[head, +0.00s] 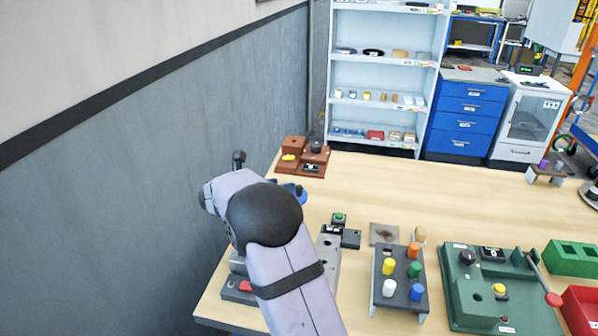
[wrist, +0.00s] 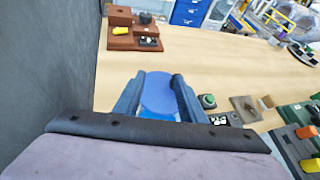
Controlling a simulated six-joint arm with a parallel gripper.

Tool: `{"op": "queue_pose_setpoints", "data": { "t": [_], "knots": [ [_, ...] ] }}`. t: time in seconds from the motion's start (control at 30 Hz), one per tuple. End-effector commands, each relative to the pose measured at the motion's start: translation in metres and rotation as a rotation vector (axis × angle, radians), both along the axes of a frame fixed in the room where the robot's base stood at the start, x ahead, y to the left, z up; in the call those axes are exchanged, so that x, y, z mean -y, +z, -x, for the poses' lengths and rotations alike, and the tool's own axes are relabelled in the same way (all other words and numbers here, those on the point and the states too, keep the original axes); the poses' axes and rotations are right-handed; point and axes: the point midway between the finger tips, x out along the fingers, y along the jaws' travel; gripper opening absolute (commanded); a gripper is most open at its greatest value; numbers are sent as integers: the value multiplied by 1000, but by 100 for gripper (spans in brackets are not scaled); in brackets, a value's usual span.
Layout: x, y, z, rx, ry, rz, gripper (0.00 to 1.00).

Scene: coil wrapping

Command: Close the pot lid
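My gripper (wrist: 158,76) points away from the wrist camera, its two blue fingers apart. A lighter blue part (wrist: 155,114) shows below the disc and may be the pot. I cannot tell whether the fingers press on the disc or only stand on either side of it. In the head view my arm hides most of this spot; only a bit of blue (head: 297,192) shows beyond it.
A brown block fixture (head: 303,158) with a yellow piece stands at the far left of the table. A grey stand (head: 398,285) with coloured pegs and a green board (head: 500,290) stand to the right. A grey wall (head: 120,200) runs close on the left. The far middle of the table is clear.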

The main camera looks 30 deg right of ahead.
Motion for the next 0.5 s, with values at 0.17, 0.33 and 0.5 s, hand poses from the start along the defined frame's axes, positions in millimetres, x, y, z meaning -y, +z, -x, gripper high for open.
{"op": "queue_pose_setpoints", "data": {
  "t": [0.17, 0.33, 0.5],
  "knots": [
    [-3, 2, 17, 76, -171, 20, 37],
    [-4, 1, 25, 117, -240, 34, 37],
    [-2, 0, 26, 121, -248, 35, 37]
  ]
}}
